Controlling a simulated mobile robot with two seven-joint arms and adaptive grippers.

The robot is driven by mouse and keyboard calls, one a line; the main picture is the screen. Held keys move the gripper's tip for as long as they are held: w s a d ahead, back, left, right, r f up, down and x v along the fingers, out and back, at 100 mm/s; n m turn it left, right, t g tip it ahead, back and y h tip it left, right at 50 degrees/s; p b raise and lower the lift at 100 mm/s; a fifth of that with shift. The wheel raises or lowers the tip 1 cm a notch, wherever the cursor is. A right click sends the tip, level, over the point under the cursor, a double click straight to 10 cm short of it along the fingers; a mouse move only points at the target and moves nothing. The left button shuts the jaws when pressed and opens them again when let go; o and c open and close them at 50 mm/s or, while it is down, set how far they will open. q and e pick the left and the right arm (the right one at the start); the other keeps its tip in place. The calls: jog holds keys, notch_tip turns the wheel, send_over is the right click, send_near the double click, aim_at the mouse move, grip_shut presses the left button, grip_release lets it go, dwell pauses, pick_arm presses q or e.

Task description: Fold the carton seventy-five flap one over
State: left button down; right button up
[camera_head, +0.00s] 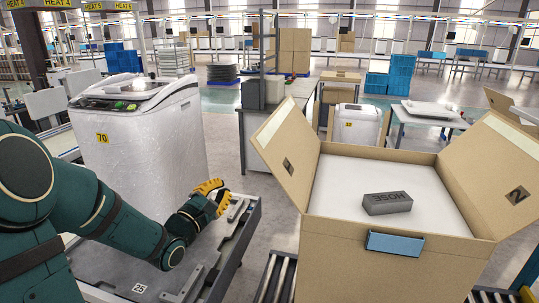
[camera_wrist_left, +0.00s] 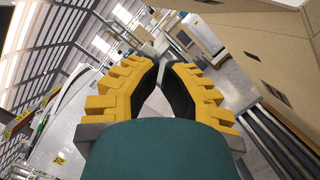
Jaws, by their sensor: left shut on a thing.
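White packing fills the opening, with a grey block marked HOSE (camera_head: 387,204) on top. My left gripper (camera_head: 222,190) is left of the carton, apart from the left flap. A carton wall fills the upper right there. My right gripper is not in view.
A wrapped white machine labelled 70 (camera_head: 140,135) stands at the left, by a grey cart (camera_head: 120,272) under my left arm. Rollers (camera_head: 275,278) run beside the carton. Another wrapped machine (camera_head: 355,127) stands behind the carton.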

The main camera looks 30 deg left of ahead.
pick_arm(q)
jog(key=w+d+r+p, duration=0.1)
jog(key=w+d+r, duration=0.2)
jog(key=w, duration=0.7)
jog(key=shift+w+r, duration=0.35)
jog(key=shift+r, duration=0.3)
jog(key=shift+r, duration=0.1)
